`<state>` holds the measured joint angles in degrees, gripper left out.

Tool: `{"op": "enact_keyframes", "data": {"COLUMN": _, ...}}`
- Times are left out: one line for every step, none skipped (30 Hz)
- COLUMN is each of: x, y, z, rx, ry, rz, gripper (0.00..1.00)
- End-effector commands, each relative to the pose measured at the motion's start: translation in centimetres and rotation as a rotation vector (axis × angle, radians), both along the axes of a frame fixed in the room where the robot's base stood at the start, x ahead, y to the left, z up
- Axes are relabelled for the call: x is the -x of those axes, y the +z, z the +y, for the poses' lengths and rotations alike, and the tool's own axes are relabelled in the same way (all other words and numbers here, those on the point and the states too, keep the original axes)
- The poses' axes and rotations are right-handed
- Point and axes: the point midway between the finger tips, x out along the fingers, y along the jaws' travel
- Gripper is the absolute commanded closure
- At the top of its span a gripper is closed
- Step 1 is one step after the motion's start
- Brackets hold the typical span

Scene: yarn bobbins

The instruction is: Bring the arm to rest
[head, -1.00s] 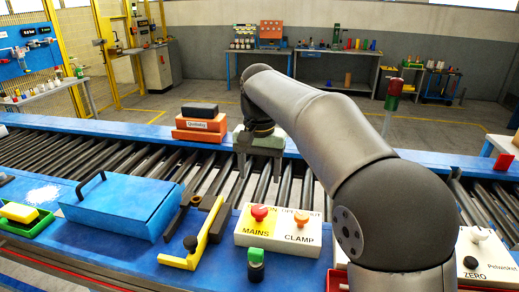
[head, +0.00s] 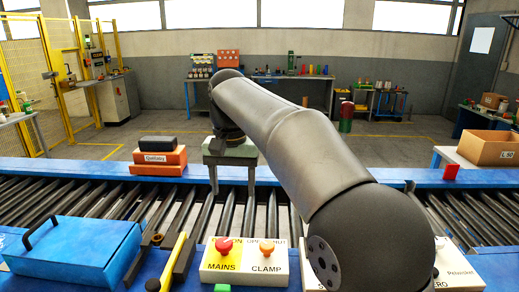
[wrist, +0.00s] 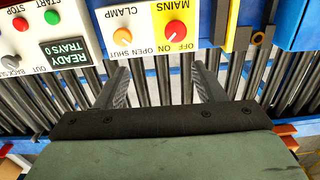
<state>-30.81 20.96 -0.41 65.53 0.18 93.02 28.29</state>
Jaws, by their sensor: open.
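My arm reaches out over the roller conveyor (head: 90,205), bent, with my gripper (head: 232,190) hanging at its end. The gripper's fingers point down toward the rollers, behind the control panel with the MAINS and CLAMP knobs (head: 244,262). In the wrist view my gripper (wrist: 160,72) has its two fingers wide apart, with nothing between them. The same control panel (wrist: 150,35) shows beyond the fingers there.
An orange box stack with a dark block on top (head: 158,157) stands left of my gripper. A blue case with a handle (head: 70,248) lies at the front left. A READY TRAYS panel (wrist: 70,55) shows in the wrist view. A cardboard box (head: 489,147) stands at right.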

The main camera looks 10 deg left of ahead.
Motion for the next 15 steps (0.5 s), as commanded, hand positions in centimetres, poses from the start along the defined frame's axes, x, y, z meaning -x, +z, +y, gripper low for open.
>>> {"op": "enact_keyframes", "data": {"x": 0.4, "y": -0.3, "z": -2.5, "rx": -0.001, "ry": -0.012, "rz": -0.003, "gripper": 0.37}}
{"op": "enact_keyframes", "data": {"x": 0.8, "y": -0.7, "z": -3.9, "rx": -0.002, "ry": -0.015, "rz": -0.005, "gripper": 0.37}}
{"op": "enact_keyframes", "data": {"x": 1.4, "y": -1.3, "z": -6.0, "rx": -0.004, "ry": -0.018, "rz": -0.010, "gripper": 0.37}}
{"op": "enact_keyframes", "data": {"x": 2.0, "y": -1.9, "z": -7.6, "rx": -0.007, "ry": -0.021, "rz": -0.014, "gripper": 0.37}}
{"op": "enact_keyframes", "data": {"x": 2.7, "y": -2.5, "z": -9.2, "rx": -0.008, "ry": -0.023, "rz": -0.018, "gripper": 0.37}}
{"op": "enact_keyframes", "data": {"x": 3.9, "y": -3.5, "z": -11.3, "rx": -0.009, "ry": -0.026, "rz": -0.023, "gripper": 0.37}}
{"op": "enact_keyframes", "data": {"x": 4.8, "y": -4.3, "z": -12.9, "rx": -0.010, "ry": -0.028, "rz": -0.028, "gripper": 0.37}}
{"op": "enact_keyframes", "data": {"x": 5.9, "y": -5.2, "z": -14.4, "rx": -0.010, "ry": -0.030, "rz": -0.031, "gripper": 0.37}}
{"op": "enact_keyframes", "data": {"x": 7.4, "y": -6.5, "z": -16.3, "rx": -0.011, "ry": -0.033, "rz": -0.038, "gripper": 0.37}}
{"op": "enact_keyframes", "data": {"x": 8.7, "y": -7.5, "z": -17.8, "rx": -0.011, "ry": -0.036, "rz": -0.041, "gripper": 0.37}}
{"op": "enact_keyframes", "data": {"x": 10.0, "y": -8.6, "z": -19.1, "rx": -0.011, "ry": -0.038, "rz": -0.045, "gripper": 0.37}}
{"op": "enact_keyframes", "data": {"x": 11.9, "y": -10.0, "z": -20.7, "rx": -0.010, "ry": -0.040, "rz": -0.050, "gripper": 0.37}}
{"op": "enact_keyframes", "data": {"x": 13.2, "y": -11.1, "z": -21.7, "rx": -0.009, "ry": -0.041, "rz": -0.053, "gripper": 0.37}}
{"op": "enact_keyframes", "data": {"x": 14.6, "y": -12.2, "z": -22.7, "rx": -0.008, "ry": -0.042, "rz": -0.057, "gripper": 0.37}}
{"op": "enact_keyframes", "data": {"x": 16.3, "y": -13.6, "z": -23.7, "rx": -0.008, "ry": -0.043, "rz": -0.063, "gripper": 0.37}}
